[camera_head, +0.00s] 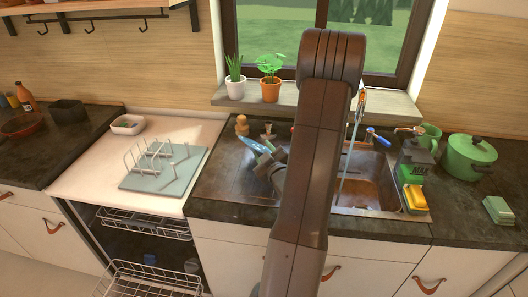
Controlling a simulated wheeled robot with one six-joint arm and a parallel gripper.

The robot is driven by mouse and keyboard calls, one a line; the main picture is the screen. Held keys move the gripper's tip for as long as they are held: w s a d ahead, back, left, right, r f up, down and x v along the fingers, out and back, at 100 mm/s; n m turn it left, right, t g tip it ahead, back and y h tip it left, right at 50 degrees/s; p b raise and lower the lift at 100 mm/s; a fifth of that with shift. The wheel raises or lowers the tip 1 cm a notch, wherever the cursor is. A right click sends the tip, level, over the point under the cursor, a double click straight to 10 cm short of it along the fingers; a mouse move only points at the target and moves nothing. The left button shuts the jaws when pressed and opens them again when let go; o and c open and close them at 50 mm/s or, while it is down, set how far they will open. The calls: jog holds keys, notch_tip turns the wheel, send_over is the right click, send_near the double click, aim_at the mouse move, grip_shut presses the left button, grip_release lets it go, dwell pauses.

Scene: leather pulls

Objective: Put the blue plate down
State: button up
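The blue plate (253,144) shows as a thin, tilted light-blue edge over the dark counter left of the sink. My gripper (264,156) is at the plate's near side and appears shut on its edge. My arm hides part of the area right of the gripper. Whether the plate touches the counter is hard to tell.
A dish rack (165,165) stands on the white counter at left. The open dishwasher (150,225) is below it. The sink (365,185) is right of my arm, with running water. A wooden figure-like item (242,125) stands behind the plate. Dark counter (230,185) is clear nearer.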

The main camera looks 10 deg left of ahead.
jog(key=shift+r, duration=0.15)
jog(key=shift+r, duration=0.1)
jog(key=b+v, duration=0.1)
jog(key=v, duration=1.1)
jog(key=shift+b, duration=0.4)
jog(key=shift+w, duration=0.1)
jog(key=p+x, duration=0.2)
jog(key=x, duration=1)
jog(key=shift+a, duration=0.1)
jog(key=shift+r, duration=0.65)
